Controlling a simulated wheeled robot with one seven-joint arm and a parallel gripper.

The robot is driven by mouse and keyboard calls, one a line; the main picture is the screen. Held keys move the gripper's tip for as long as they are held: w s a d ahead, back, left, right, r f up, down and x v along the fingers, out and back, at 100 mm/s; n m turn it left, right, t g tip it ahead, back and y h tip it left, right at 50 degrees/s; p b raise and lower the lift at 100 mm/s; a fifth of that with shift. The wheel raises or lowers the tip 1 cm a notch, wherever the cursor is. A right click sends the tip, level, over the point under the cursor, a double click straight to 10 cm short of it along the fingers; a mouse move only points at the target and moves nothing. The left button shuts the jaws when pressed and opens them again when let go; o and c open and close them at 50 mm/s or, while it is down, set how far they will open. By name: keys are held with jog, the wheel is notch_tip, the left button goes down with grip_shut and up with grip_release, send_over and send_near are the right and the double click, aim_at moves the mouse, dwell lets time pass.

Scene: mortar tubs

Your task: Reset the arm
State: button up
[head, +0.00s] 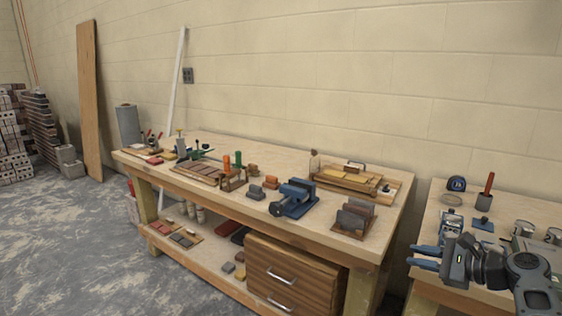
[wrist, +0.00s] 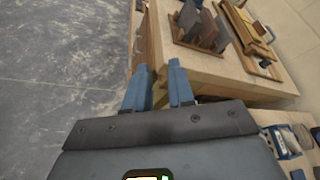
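My gripper (head: 412,256) is at the lower right of the head view, in front of the right-hand bench. Its two blue fingers point left. In the wrist view my gripper (wrist: 159,68) shows its fingers apart with nothing between them. The fingertips appear over the gap beside the long workbench (head: 335,228), close to its near right corner in the picture. My arm hides part of the right-hand bench.
The right-hand bench (head: 432,208) holds a tape measure (head: 456,184), a red-handled tool (head: 486,192) and tins (head: 523,229). The workbench carries a blue vise (head: 294,198) and a wooden rack (head: 354,218) near its right end. Bare floor (head: 90,245) lies left.

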jog(key=s+a+f+n+h, duration=0.35)
jog(key=s+f+h, duration=0.25)
jog(key=s+f, duration=1.3)
jog(key=s+a+f+n+h, duration=0.1)
jog(key=s+f+n+h, duration=0.15)
jog(key=s, duration=0.75)
jog(key=s+a+r+n+t+h, duration=0.1)
jog(key=s+a+r+n, duration=0.15)
jog(key=s, duration=0.55)
jog(key=s+a+r+n+h, duration=0.1)
jog(key=s+r+n, duration=0.3)
jog(key=s, duration=0.3)
jog(key=s+a+r+n+t, duration=0.1)
jog(key=s+r+n, duration=0.3)
jog(key=r, duration=0.5)
jog(key=s+a+r+n+t, duration=0.2)
jog(key=s+a+r+n, duration=0.1)
jog(key=s+r, duration=0.5)
jog(key=shift+s+r+n+y, duration=0.2)
jog(key=shift+r+n+y, duration=0.25)
jog(key=shift+r, duration=0.45)
